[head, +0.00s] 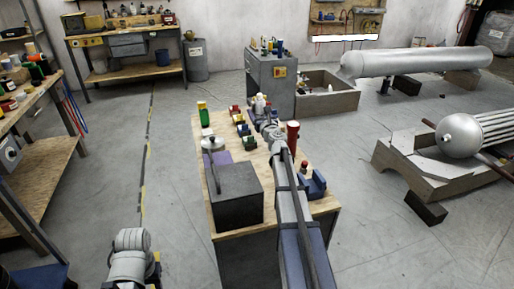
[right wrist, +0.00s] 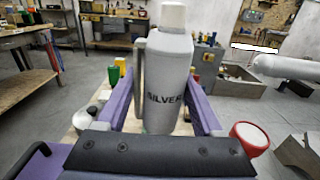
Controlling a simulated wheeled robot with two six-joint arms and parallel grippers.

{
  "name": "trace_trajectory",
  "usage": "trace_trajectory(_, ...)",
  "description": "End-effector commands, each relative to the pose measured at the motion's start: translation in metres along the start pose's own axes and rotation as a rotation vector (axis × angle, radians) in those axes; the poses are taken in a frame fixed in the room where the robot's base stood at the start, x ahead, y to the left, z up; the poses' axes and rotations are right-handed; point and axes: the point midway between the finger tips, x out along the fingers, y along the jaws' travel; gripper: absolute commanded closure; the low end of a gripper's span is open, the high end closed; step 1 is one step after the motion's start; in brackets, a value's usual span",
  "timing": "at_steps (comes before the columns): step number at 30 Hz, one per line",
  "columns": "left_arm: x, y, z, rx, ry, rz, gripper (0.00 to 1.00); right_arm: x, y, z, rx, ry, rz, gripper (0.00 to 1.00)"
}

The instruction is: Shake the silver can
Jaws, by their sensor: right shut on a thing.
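The silver can (right wrist: 168,85), a grey bottle-shaped can lettered "SILVER", stands upright in the right wrist view between the purple fingers of my right gripper (right wrist: 165,110). The right gripper is shut on it. In the head view the right gripper (head: 258,112) is over the far part of the wooden workbench (head: 235,226), and the can is small and partly hidden there. I cannot tell whether the can's base touches the bench. My left gripper is not in view; only part of my left arm shows at the lower left.
A dark grey box (head: 235,194) sits on the near left of the bench. A red cylinder (head: 292,135) stands close right of the gripper, with a green bottle (head: 203,115) at the left edge. A grey cabinet (head: 270,85) stands behind. The floor left of the bench is clear.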

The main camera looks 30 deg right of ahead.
Motion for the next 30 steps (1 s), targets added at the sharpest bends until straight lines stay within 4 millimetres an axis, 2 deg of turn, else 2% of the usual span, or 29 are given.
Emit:
trace_trajectory(5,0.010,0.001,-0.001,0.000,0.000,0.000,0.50,0.000,0.000,-0.010,0.000,0.000,0.000,0.51)
trace_trajectory(15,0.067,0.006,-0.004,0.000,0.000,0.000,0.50,0.000,0.000,-0.067,0.000,0.000,0.000,0.51)
trace_trajectory(18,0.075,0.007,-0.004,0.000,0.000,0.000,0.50,0.000,0.000,-0.076,0.000,0.000,0.000,0.51)
trace_trajectory(25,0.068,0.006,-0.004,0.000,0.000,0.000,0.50,0.000,0.000,-0.068,0.000,0.000,0.000,0.51)
trace_trajectory(30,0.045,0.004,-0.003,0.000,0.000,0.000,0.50,0.000,0.000,-0.045,0.000,0.000,0.000,0.51)
